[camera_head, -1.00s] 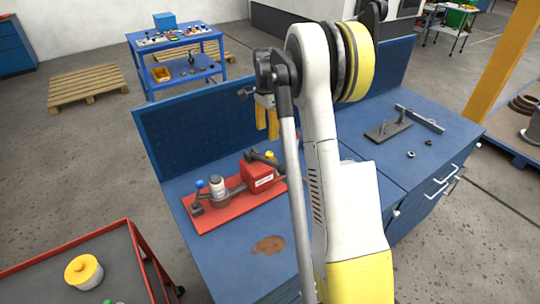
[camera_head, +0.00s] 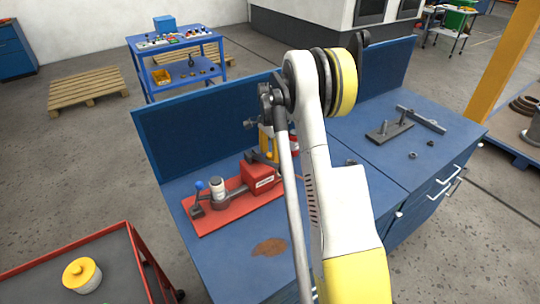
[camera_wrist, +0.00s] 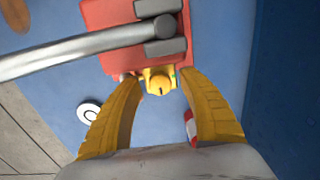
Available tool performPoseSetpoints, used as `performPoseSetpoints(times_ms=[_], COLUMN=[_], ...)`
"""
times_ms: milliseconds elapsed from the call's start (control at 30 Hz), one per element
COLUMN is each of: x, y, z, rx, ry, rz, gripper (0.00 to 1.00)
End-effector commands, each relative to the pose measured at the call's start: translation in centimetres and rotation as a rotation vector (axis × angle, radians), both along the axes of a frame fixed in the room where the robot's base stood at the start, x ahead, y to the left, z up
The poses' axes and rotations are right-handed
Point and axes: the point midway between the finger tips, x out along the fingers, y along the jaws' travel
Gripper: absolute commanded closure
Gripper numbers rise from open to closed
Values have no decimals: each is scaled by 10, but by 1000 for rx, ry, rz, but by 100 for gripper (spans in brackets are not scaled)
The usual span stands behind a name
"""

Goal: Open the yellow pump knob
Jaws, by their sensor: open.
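The pump is a red box (camera_head: 257,177) with grey pipes, a white cylinder and a blue knob (camera_head: 199,185), on a red base plate (camera_head: 212,226). In the wrist view, the yellow knob (camera_wrist: 159,80) is at the edge of the red pump part. My gripper (camera_wrist: 160,76) is open, with one yellow finger on each side of the knob; contact cannot be told. In the head view, my gripper (camera_head: 268,146) is low at the pump's far right end, and the knob cannot be told apart from the fingers.
A grey bar (camera_wrist: 90,48) crosses the wrist view above the fingers. A red-and-white object (camera_head: 293,143) shows behind my arm. The blue bench has an upright back panel (camera_head: 205,125). A metal fixture (camera_head: 388,131) lies on its right half.

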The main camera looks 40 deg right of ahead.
Motion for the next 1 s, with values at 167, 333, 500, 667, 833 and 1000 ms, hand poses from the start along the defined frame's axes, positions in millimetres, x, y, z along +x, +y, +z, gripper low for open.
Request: performPoseSetpoints(times_ms=[167, 333, 500, 667, 833, 1000], x=[0, 0, 0, 0, 0, 0], y=[0, 0, 0, 0, 0, 0], z=[0, 0, 0, 0, 1, 1], rx=[0, 0, 0, 0, 0, 0], ry=[0, 0, 0, 0, 0, 0], rz=[0, 0, 60, 133, 134, 133], gripper=[65, 100, 100, 100, 100, 51])
